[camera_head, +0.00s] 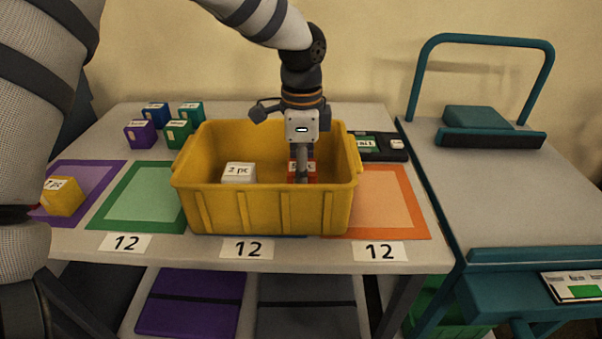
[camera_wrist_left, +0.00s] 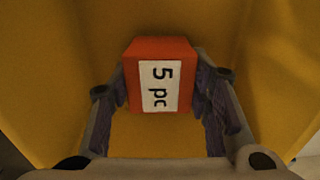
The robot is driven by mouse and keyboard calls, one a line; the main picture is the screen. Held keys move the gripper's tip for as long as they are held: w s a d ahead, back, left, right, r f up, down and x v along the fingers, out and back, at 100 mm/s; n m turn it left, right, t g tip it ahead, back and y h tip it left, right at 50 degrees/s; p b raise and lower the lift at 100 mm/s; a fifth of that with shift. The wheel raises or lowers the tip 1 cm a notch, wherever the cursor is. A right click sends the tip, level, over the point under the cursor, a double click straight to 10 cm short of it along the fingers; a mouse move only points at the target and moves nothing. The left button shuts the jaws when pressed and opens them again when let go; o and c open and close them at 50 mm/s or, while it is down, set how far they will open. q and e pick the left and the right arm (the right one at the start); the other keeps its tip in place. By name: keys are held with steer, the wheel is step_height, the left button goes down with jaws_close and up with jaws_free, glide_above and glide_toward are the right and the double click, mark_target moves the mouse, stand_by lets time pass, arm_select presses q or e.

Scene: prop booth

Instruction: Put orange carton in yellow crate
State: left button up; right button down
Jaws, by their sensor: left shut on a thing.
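The yellow crate (camera_head: 270,209) stands on the table in the head view. In the head view my left gripper (camera_head: 302,168) reaches down inside the crate, and the orange carton (camera_head: 312,171) shows partly behind the finger. I cannot tell whether it touches the crate floor. My right gripper is not in view.
A white carton (camera_head: 238,173) labelled "2 pc" is in the crate, left of the gripper. A yellow carton (camera_head: 62,196) is on the purple mat (camera_head: 88,174). Several small cartons (camera_head: 140,134) stand at the back left. A teal cart (camera_head: 490,190) stands at right.

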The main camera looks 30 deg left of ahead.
arm_select(q)
steer(key=shift+f, duration=0.45)
steer(key=shift+f, duration=0.1)
steer(key=o, duration=1.3)
step_height(320, 180, up, 12)
steer(key=shift+r+p, duration=0.1)
steer(key=shift+p, duration=0.2)
